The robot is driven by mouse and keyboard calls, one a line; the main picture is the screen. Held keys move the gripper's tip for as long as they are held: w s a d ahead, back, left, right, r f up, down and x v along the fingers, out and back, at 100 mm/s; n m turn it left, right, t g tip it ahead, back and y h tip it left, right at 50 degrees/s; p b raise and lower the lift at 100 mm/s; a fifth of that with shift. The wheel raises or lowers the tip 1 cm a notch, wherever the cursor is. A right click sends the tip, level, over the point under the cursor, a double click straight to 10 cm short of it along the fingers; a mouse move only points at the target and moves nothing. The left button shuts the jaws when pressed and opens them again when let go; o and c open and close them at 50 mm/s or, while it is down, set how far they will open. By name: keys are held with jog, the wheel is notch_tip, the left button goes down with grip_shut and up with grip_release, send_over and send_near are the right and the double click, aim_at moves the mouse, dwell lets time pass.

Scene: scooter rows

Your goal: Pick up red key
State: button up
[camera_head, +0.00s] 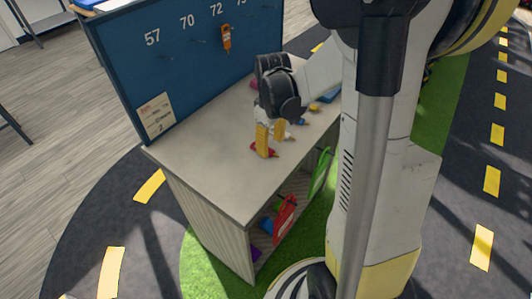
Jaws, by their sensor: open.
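The red key (255,147) lies on the grey counter top, partly hidden behind a yellow finger of my gripper. My gripper (271,147) points down over it, with its two yellow fingers apart. The nearer finger overlaps the key in the picture. I cannot tell whether it touches the key or whether the key lies between the fingers.
Several small coloured items, one of them blue (301,121), lie on the counter (215,165) behind my gripper. A blue board (185,60) with numbers and a hanging orange key (226,39) stands at its back. The counter's near left part is clear. Shelves below hold coloured items.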

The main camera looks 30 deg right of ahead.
aim_at(271, 151)
notch_tip(271, 151, down, 3)
jog(key=shift+f+b, duration=0.1)
jog(key=shift+b, duration=0.35)
jog(key=shift+c, duration=0.5)
jog(key=c, duration=0.9)
jog(key=shift+o, duration=0.2)
jog(key=shift+r, duration=0.2)
jog(key=shift+r+p, duration=0.4)
jog(key=shift+r, duration=0.15)
jog(key=r, duration=0.1)
jog(key=r+p, duration=0.1)
jog(key=s+r+p, duration=0.1)
jog(key=r, duration=0.1)
jog(key=shift+d, duration=0.25)
jog(key=s+d+r+p, duration=0.3)
jog(key=s+d+r, duration=0.2)
jog(key=s, duration=0.4)
jog(key=shift+d+r, duration=0.2)
jog(key=shift+r, duration=0.2)
